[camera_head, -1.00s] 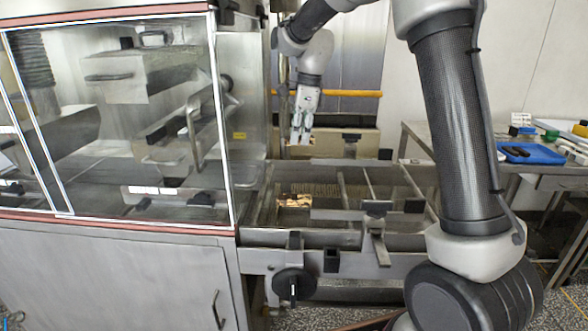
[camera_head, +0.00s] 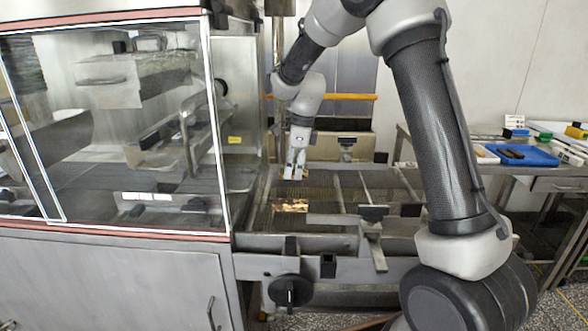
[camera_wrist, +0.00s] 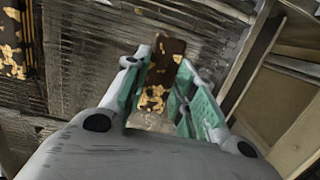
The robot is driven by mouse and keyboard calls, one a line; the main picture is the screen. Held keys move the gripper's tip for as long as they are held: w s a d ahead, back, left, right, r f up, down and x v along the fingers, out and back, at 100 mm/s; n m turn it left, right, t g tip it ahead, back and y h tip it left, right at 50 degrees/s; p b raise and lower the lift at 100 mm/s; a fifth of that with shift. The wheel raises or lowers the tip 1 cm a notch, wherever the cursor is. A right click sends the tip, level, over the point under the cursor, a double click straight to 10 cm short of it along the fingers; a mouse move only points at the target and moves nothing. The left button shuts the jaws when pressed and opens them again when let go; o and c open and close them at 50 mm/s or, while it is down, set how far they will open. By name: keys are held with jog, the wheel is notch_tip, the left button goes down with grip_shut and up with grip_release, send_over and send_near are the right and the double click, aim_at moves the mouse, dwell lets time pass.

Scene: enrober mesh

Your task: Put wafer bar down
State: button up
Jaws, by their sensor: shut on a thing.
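My gripper (camera_head: 293,174) is low over the wire mesh belt (camera_head: 325,190) in the head view. In the wrist view its two green-padded fingers (camera_wrist: 163,72) are shut on the wafer bar (camera_wrist: 155,98), which is dark brown with golden patches. The bar points away from the palm, between and past the fingertips. I cannot tell whether it touches the mesh. Another dark, gold-patched piece (camera_wrist: 12,45) lies on the mesh at the wrist view's upper left. In the head view a gold-patched piece (camera_head: 292,205) lies just in front of my gripper.
A glass-sided machine housing (camera_head: 110,120) stands close on the left. Metal rails and cross bars (camera_head: 340,195) frame the mesh. A side table with a blue tray (camera_head: 527,155) stands at the right. The mesh right of my gripper looks clear between the bars.

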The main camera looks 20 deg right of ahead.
jog(key=o, duration=0.8)
jog(key=shift+f, duration=0.1)
notch_tip(320, 180, up, 11)
jog(key=d, duration=0.2)
jog(key=s+d+r+n, duration=0.4)
jog(key=s+r+n, duration=0.15)
jog(key=s, duration=0.25)
jog(key=s+d+f+n+t, duration=0.1)
jog(key=s+d+n, duration=0.2)
jog(key=s+n, duration=0.2)
jog(key=s+d+f+n+t+h, duration=0.1)
jog(key=s+d+n, duration=0.2)
jog(key=s, duration=0.9)
jog(key=s+d+f+n+t, duration=0.1)
jog(key=s+d+n, duration=0.2)
jog(key=s+n, duration=0.5)
jog(key=shift+s+t+h, duration=0.4)
jog(key=shift+s, duration=0.1)
